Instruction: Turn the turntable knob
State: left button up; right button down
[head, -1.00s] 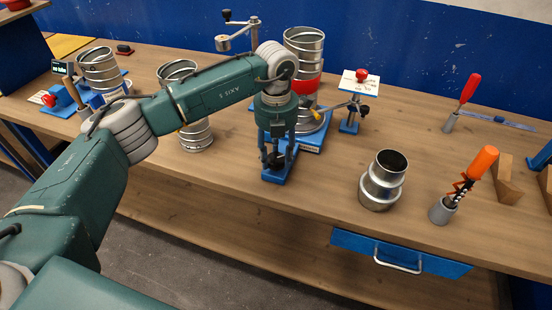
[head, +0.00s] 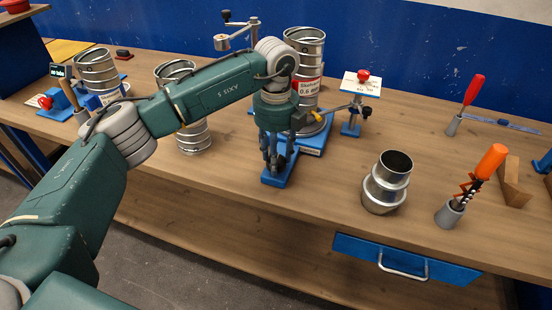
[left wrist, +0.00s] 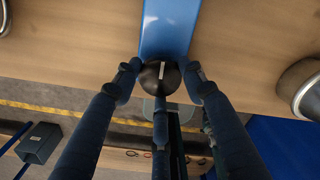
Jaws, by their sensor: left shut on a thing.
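The turntable has a blue base (head: 312,144) near the middle of the bench, with a ribbed metal duct (head: 304,48) standing upright on it. A white label with red and dark print (head: 308,87) on the duct faces me. The black round turntable knob (left wrist: 161,77) with a white line on top shows in the left wrist view, at the end of a blue arm. My left gripper (head: 275,168) points down over the front of the base, and its fingers (left wrist: 164,74) are shut on the knob from both sides. In the head view the fingers largely hide the knob. My right gripper is not in view.
A metal reducer (head: 386,184) stands to the right, with an orange-handled tool in a grey holder (head: 450,213) beyond it. A blue stand with a red knob (head: 362,77) is behind. Another duct (head: 193,137) stands to the left. A drawer handle (head: 403,268) juts from the bench front.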

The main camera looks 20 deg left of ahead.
pick_arm(q)
jog(key=shift+w+r+n, duration=0.1)
jog(key=shift+n, duration=0.4)
jog(key=o, duration=1.2)
jog(key=shift+c, duration=0.2)
notch_tip(320, 180, up, 12)
